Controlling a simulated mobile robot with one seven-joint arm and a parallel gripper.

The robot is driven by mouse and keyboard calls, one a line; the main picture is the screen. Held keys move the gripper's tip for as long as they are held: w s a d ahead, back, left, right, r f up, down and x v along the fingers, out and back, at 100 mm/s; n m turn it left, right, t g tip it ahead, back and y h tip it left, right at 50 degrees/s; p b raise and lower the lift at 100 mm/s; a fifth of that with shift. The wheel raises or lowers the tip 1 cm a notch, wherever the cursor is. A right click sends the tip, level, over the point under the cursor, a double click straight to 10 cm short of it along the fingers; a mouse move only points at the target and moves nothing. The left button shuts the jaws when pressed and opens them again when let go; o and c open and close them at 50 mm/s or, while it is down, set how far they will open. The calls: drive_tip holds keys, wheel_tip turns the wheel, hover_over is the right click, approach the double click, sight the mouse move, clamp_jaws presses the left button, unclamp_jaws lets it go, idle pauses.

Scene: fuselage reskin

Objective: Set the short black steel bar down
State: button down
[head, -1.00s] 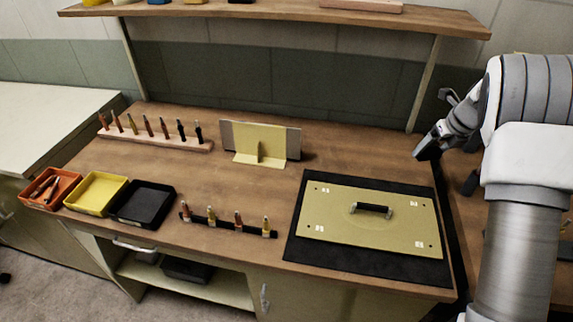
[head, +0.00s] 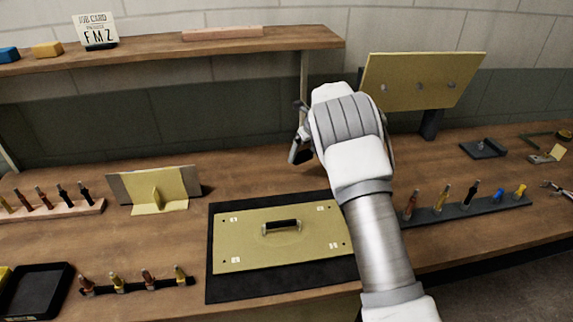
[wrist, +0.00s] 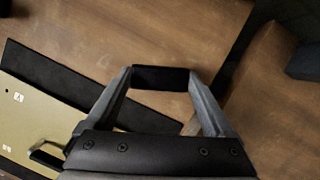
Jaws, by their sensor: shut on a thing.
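The short black steel bar (wrist: 160,77) lies crosswise between the two fingertips of my gripper (wrist: 160,82) in the wrist view. My gripper is shut on it, one grey finger at each end. The brown bench top shows beneath the bar. In the head view my gripper (head: 301,142) is above the back of the bench, behind the black mat (head: 225,287). A dark piece, seemingly the bar (head: 299,155), shows at its tip. My arm hides part of the bench to its right.
A yellow-green plate (head: 240,250) with a black handle (head: 282,226) lies on the mat. An angled bracket (head: 155,190) stands to the left. A raised panel (head: 422,82) and a dark rack of upright tools (head: 465,208) stand right. Bare wood lies between bracket and gripper.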

sight(288, 170)
drive_tip(key=w+a+f, duration=0.1)
drive_tip(key=a, duration=0.1)
drive_tip(key=w+a+f, duration=0.2)
drive_tip(key=shift+w, duration=0.2)
drive_tip(key=shift+f, duration=2)
drive_tip(key=shift+f, duration=0.1)
unclamp_jaws()
drive_tip(key=shift+f, duration=0.1)
